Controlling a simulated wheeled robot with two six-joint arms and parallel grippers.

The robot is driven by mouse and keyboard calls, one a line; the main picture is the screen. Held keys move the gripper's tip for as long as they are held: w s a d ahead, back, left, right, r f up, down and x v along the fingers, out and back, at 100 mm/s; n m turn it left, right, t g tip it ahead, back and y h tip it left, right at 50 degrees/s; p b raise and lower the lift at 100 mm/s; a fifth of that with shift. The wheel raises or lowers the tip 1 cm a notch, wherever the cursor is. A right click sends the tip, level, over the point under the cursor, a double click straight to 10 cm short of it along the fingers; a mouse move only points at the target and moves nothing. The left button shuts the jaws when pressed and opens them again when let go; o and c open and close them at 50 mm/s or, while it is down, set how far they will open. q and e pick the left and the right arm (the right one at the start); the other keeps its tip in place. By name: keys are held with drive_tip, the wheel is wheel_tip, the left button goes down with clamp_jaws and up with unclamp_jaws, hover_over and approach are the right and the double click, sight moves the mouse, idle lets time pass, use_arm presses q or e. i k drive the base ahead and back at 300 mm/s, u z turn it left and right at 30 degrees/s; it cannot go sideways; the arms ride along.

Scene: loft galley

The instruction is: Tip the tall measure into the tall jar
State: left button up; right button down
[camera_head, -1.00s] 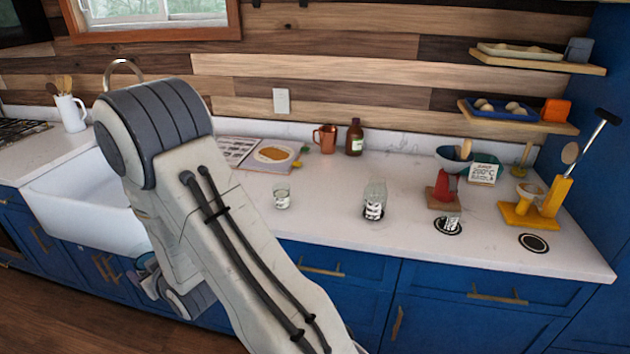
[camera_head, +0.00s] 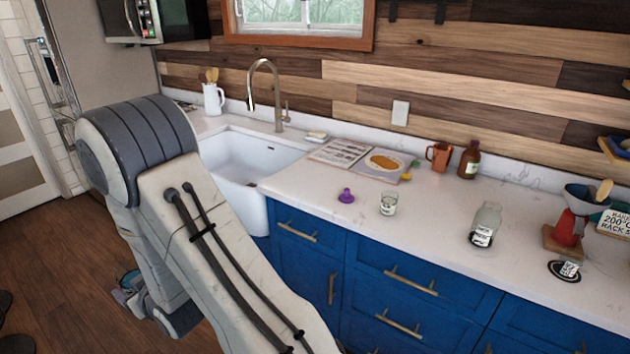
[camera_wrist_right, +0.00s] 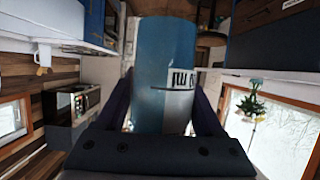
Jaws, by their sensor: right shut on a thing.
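My right gripper (camera_wrist_right: 163,105) is shut on a tall blue-tinted cylinder (camera_wrist_right: 160,50) with a black-and-white label, which looks like the tall measure. The cylinder lies along the gripper's reach, between the two dark fingers; its contents cannot be seen. A clear jar with a label (camera_head: 486,225), probably the tall jar, stands upright on the counter at the right, well apart from the gripper.
A short labelled glass (camera_head: 388,203) and a purple object (camera_head: 346,196) stand on the counter (camera_head: 430,215) left of the jar. A red stand (camera_head: 568,229) and a dark round mat (camera_head: 556,272) are to its right. The sink (camera_head: 235,165) is at the left.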

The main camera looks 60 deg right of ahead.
sight(486, 223)
drive_tip(key=k, duration=0.5)
drive_tip(key=z, duration=2.4)
drive_tip(key=i, duration=0.5)
